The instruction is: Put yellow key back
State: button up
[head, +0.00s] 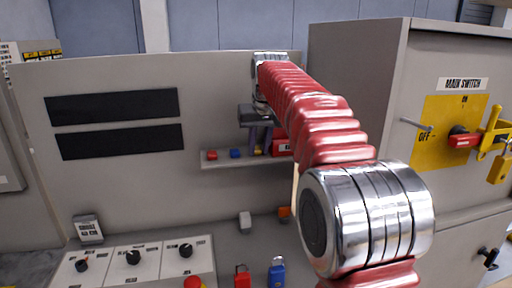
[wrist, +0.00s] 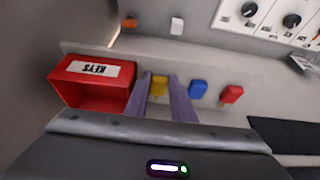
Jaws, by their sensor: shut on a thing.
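The yellow key (wrist: 159,86) is between the two fingers of my gripper (wrist: 161,80), which is shut on it. The key is at the narrow shelf (wrist: 215,112), between the red KEYS box (wrist: 95,90) and the blue key (wrist: 197,89). I cannot tell whether it touches the shelf. The red key (wrist: 231,94) stands beyond the blue one. In the head view, my gripper (head: 262,136) points down over the shelf (head: 225,163), and a bit of the yellow key (head: 258,150) shows below it. My arm partly covers the KEYS box (head: 282,147).
A red padlock (head: 242,277) and a blue padlock (head: 277,273) are at the front. A main switch panel (head: 452,110) is on the cabinet at right, with a yellow padlock (head: 498,170). A control panel (head: 135,265) with knobs is at lower left.

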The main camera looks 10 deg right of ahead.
jog(key=o, duration=0.7)
jog(key=v, duration=1.2)
dwell(0.5)
jog(key=shift+s, duration=0.1)
